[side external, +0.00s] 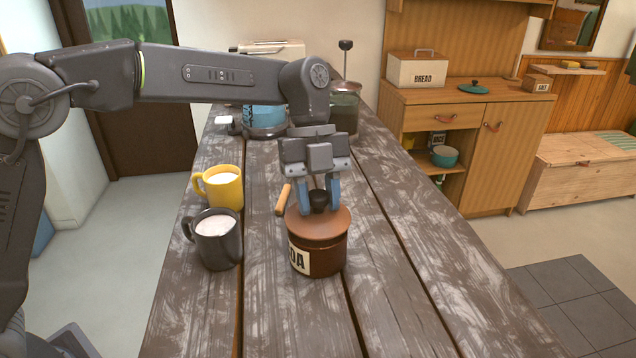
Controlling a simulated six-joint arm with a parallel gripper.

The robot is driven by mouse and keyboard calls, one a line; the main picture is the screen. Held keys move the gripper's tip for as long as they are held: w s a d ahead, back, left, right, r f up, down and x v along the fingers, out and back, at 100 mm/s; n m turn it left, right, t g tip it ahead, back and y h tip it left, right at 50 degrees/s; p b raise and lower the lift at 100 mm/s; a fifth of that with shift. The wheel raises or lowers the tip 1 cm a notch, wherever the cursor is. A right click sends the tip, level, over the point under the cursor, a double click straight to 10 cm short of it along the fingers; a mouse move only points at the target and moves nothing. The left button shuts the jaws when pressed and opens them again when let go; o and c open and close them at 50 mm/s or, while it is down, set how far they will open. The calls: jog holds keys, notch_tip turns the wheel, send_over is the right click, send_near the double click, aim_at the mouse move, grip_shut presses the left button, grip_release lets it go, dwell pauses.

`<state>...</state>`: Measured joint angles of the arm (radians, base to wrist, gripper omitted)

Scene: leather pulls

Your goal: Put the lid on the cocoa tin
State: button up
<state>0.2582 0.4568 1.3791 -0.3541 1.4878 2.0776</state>
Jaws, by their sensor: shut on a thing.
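The cocoa tin (323,262) is a dark brown round tin with a cream label ending in "OA". It stands upright on the wooden table. The lid (318,226) is an orange-brown disc with a black knob (319,201). It lies level over the tin's mouth and looks lined up with it. I cannot tell from this view whether it is fully seated or a hair above the rim. My gripper (320,200) points straight down, its blue-grey fingers shut on the lid's knob. The tin's mouth is hidden under the lid.
A dark mug (221,248) and a yellow mug (226,190) stand left of the tin. A wooden-handled item (283,200) lies just behind it. A blue-banded glass vessel (264,120) and a glass jar (345,108) stand farther back. The table's right side is clear.

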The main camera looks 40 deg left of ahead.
jog(key=shift+f, duration=0.35)
jog(key=shift+f, duration=0.6)
dwell(1.1)
dwell(0.3)
jog(key=o, duration=1)
jog(key=shift+r, duration=0.1)
jog(key=shift+r, duration=3.4)
